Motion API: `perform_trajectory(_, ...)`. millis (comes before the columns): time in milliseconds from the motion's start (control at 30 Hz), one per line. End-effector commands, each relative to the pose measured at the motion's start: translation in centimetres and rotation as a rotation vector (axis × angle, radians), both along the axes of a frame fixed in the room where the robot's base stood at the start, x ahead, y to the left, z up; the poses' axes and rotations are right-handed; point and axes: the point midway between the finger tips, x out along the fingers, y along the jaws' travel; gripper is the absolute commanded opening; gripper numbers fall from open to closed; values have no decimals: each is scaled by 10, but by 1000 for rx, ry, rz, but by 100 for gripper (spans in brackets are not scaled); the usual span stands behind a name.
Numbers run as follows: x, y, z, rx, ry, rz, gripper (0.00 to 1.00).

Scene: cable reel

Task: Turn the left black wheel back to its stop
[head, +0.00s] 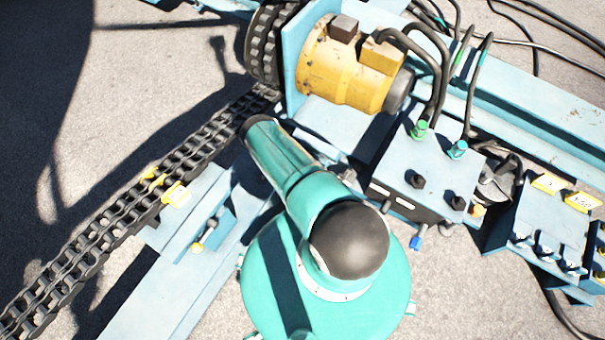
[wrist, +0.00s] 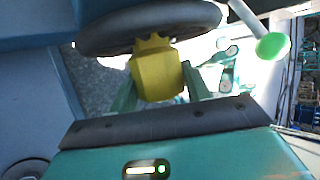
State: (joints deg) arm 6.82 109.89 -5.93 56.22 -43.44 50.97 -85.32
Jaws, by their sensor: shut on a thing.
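A black wheel (wrist: 100,38) with a thick rounded rim crosses the top of the wrist view. A yellow block-like piece (wrist: 158,77) with a notched top lies against its near side, between the teal fingers of my gripper (wrist: 160,85). My gripper is shut on this yellow piece. Whether the piece is fixed to the wheel is not clear. In the head view my gripper is out of sight, and I cannot pick out this wheel for certain there.
A green-tipped lever (wrist: 272,46) stands right of the wheel. A blue panel (wrist: 30,100) is close on the left. In the head view are a yellow motor (head: 345,68), a heavy chain (head: 120,220) and a blue control box (head: 425,165) with cables.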

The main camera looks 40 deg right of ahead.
Motion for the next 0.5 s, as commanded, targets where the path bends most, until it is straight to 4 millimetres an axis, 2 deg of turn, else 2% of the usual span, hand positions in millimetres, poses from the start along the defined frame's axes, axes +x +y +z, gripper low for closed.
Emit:
perform_trajectory(200,2,2,-1,-29,86,-2,7)
perform_trajectory(500,3,3,0,-41,128,-2,7)
